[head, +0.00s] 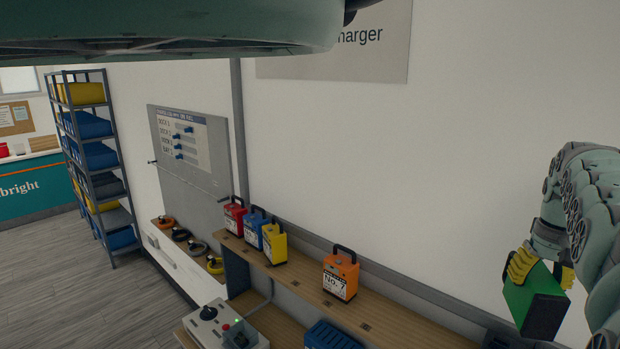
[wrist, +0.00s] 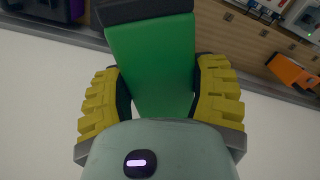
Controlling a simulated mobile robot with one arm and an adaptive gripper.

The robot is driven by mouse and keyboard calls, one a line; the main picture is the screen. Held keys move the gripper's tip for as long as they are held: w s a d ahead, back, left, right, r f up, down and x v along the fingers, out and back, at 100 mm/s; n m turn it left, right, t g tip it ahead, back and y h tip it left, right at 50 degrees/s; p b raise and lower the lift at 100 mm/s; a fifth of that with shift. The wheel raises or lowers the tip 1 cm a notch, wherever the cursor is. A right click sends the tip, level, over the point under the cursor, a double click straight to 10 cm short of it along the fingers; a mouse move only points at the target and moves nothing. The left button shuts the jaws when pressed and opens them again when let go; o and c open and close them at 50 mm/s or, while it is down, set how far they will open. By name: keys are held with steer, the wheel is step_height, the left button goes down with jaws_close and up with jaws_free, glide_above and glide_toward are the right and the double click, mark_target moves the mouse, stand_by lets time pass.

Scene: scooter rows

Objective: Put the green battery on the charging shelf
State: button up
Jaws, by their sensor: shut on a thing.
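The green battery (head: 531,296) is a box with a dark end, held up at the right of the head view. My gripper (head: 540,268) has yellow ribbed fingers shut on it. In the wrist view the green battery (wrist: 152,62) sits between the two yellow fingers of my gripper (wrist: 160,95). The wooden charging shelf (head: 375,329) runs along the wall, to the left of the held battery. On it stand a red battery (head: 234,217), a blue battery (head: 254,228), a yellow battery (head: 274,244) and an orange battery (head: 341,277). The orange one also shows in the wrist view (wrist: 293,73).
A grey control box (head: 222,327) and a blue crate-like item (head: 332,337) are below the shelf. A pegboard (head: 190,150) and a sign (head: 340,50) are on the wall. Bare shelf shows between the yellow and orange batteries and right of the orange one.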

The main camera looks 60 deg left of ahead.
mark_target(556, 279)
steer(key=shift+w+d+r+m, duration=0.3)
steer(key=shift+d+r, duration=0.1)
steer(key=shift+d, duration=0.1)
steer(key=shift+w+d+r+m, duration=0.25)
steer(key=shift+d+r, duration=0.1)
steer(key=shift+d, duration=0.15)
steer(key=shift+d+r, duration=0.15)
steer(key=shift+d, duration=0.1)
steer(key=shift+d+r, duration=0.1)
steer(key=shift+d, duration=0.2)
steer(key=shift+d, duration=0.1)
steer(key=d+r+m+b, duration=0.1)
steer(key=d+r+m, duration=0.2)
steer(key=d, duration=0.4)
steer(key=s+d+r+m, duration=0.1)
steer(key=d+r+m, duration=0.2)
steer(key=d, duration=0.4)
steer(key=shift+s+r+m+b, duration=0.15)
steer(key=shift+r+m+b, duration=0.2)
steer(key=shift+m+b, duration=0.1)
steer(key=shift+d, duration=0.1)
